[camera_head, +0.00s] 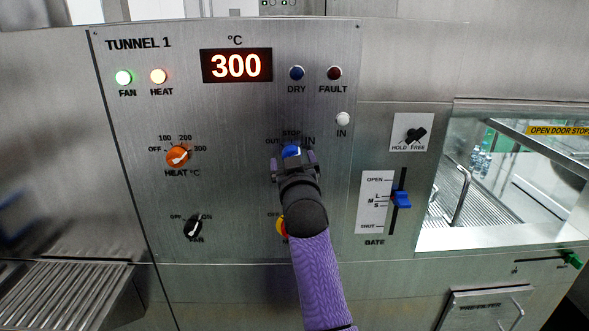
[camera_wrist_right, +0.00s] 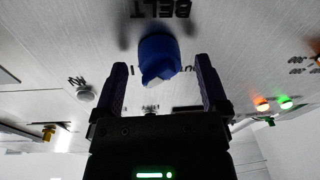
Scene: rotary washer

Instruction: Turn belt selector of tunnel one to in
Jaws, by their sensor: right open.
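The blue belt selector knob (camera_head: 291,151) is on the steel TUNNEL 1 panel, under the labels OUT, STOP and IN. My right gripper (camera_head: 293,162) is in front of it and hides its lower part. In the right wrist view the blue knob (camera_wrist_right: 158,57) shows below upside-down BELT lettering. My open right gripper (camera_wrist_right: 160,66) has one finger on each side of the knob, with a visible gap on both sides. I cannot tell which label the knob points at. The left gripper is not in view.
A white IN lamp (camera_head: 343,119) is above right of the selector. An orange heat knob (camera_head: 178,156) and black fan knob (camera_head: 194,228) are to the left. A partly hidden yellow-red control (camera_head: 281,226) is below. The blue gate lever (camera_head: 401,199) is to the right.

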